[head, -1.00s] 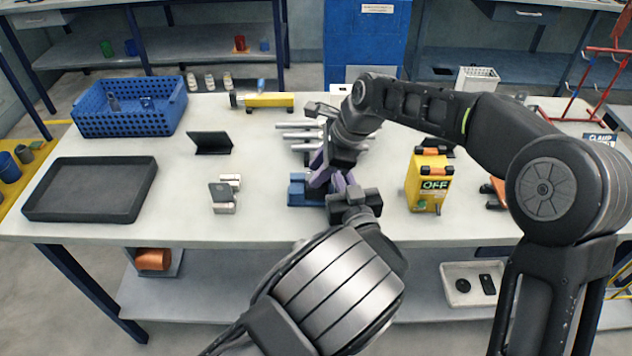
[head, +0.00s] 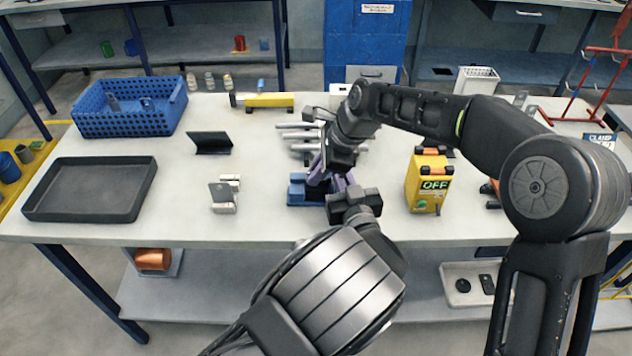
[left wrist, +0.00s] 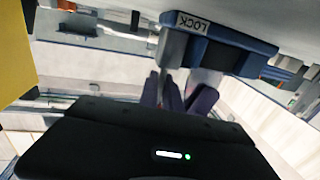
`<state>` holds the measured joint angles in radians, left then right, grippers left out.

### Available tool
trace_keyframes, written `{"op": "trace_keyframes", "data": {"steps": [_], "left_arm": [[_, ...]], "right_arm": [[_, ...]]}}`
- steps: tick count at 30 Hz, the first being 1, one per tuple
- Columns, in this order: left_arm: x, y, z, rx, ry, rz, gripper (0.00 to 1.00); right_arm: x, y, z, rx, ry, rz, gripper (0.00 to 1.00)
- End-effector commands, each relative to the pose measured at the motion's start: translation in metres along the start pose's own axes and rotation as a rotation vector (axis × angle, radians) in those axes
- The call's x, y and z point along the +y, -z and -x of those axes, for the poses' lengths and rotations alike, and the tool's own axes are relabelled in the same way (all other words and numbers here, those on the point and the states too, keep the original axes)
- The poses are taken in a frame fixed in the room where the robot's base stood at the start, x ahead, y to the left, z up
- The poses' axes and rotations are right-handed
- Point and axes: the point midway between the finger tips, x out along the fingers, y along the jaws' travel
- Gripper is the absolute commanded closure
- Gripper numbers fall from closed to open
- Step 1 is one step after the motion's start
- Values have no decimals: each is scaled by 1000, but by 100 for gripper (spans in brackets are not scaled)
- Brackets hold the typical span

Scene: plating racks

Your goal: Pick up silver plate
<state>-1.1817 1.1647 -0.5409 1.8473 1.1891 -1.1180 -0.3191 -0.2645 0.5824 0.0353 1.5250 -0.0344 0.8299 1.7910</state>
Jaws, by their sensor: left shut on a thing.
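My left gripper (head: 343,184) comes in from the front over the bench, beside a blue block (head: 300,190). In the left wrist view the blue block (left wrist: 232,57) carries a LOCK label, and a narrow silver-grey piece (left wrist: 172,48) runs from it toward the purple fingers (left wrist: 185,98). The left gripper is shut on this piece; whether it is the silver plate I cannot tell. My right gripper (head: 322,170) points down close behind the left one, at the blue block. Its fingertips are partly hidden, so its opening is unclear. A small grey plate (head: 220,192) stands in a silver holder to the left.
Several silver bars (head: 296,135) lie behind the grippers. A yellow box marked OFF (head: 428,185) stands at right. A black tray (head: 90,216), a blue basket (head: 130,122) and a dark stand (head: 210,142) are at left.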

Motion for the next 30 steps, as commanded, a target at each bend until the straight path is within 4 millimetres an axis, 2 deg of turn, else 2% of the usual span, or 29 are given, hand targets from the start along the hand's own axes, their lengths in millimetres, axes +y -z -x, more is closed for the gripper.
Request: {"op": "trace_keyframes", "data": {"steps": [3, 30], "left_arm": [[0, 0, 0, 1, 0, 0, 100], [0, 0, 0, 1, 0, 0, 100]], "right_arm": [[0, 0, 0, 0, 0, 0, 100], [0, 0, 0, 0, 0, 0, 100]]}}
